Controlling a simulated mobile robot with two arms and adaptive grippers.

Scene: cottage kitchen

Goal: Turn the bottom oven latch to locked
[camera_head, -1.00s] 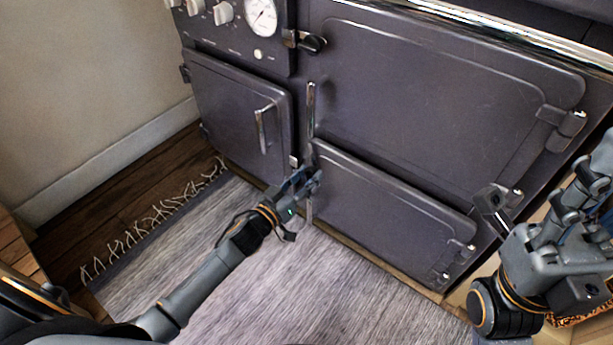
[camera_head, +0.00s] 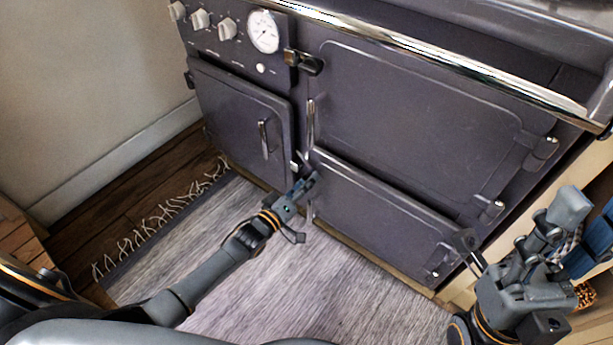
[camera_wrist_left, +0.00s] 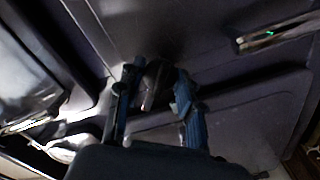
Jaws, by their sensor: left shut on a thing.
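The dark range cooker's bottom oven door (camera_head: 380,212) is closed at the lower right of its front. The bottom oven latch (camera_wrist_left: 154,82) shows in the left wrist view as a dark knob with a shiny edge between my left fingers. In the head view my left gripper (camera_head: 303,184) is at that door's upper left corner and mostly hides the latch. My left gripper (camera_wrist_left: 156,100) is shut on the latch. My right gripper (camera_head: 518,228) is open and empty at the right, in front of the cooker's lower right corner.
A smaller door with an upright handle (camera_head: 264,139) is to the left. The upper oven door (camera_head: 420,120) and its latch (camera_head: 305,62) are above. A chrome rail (camera_head: 430,45) runs along the top. A fringed grey rug (camera_head: 250,275) covers the floor.

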